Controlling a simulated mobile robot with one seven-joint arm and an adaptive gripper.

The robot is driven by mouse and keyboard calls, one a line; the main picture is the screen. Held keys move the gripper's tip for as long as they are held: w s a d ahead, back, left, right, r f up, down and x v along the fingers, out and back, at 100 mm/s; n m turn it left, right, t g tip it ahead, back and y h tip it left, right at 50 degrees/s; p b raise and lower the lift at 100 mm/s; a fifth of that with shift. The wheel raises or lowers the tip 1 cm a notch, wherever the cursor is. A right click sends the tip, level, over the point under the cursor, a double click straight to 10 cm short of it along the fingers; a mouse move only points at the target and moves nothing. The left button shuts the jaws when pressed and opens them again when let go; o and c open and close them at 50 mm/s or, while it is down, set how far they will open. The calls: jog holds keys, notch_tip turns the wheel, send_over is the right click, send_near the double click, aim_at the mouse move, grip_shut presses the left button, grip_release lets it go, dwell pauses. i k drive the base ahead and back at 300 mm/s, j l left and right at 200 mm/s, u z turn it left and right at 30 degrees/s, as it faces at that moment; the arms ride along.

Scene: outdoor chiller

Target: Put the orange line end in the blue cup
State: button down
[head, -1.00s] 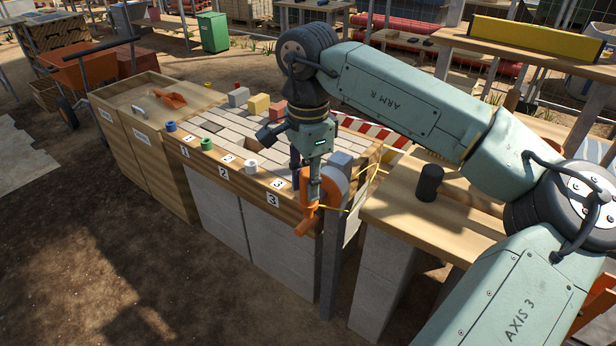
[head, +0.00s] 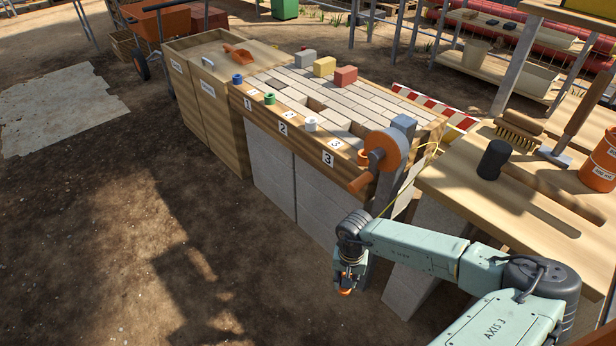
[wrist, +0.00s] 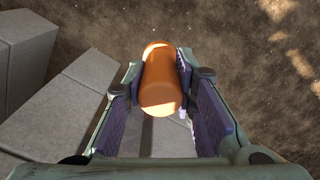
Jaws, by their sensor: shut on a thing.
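My gripper (head: 346,278) hangs low in front of the block-built bench, above the dirt. In the wrist view my gripper (wrist: 160,85) is shut on the orange line end (wrist: 160,78), a rounded orange cylinder between the purple pads. A bit of the orange line end (head: 345,292) shows under my gripper in the head view. The blue cup (head: 237,79) stands on the bench's front ledge by label 1, at the left. A yellow line runs from near the orange reel (head: 385,150) down behind my arm; its lower part is hidden.
A green cup (head: 269,98) by label 2 and a white cup (head: 311,124) by label 3 share the ledge. The reel's post and crank stand at the bench's right end. A black cylinder (head: 494,160) stands on the right table. Open dirt lies to the left.

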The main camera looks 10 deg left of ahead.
aim_at(237, 82)
jog(key=i+j, duration=0.3)
jog(key=j, duration=0.15)
jog(key=i+j, duration=0.3)
jog(key=j, duration=0.2)
jog(key=i+j, duration=0.65)
jog(key=j, duration=0.3)
jog(key=i+j, duration=0.3)
jog(key=j, duration=0.15)
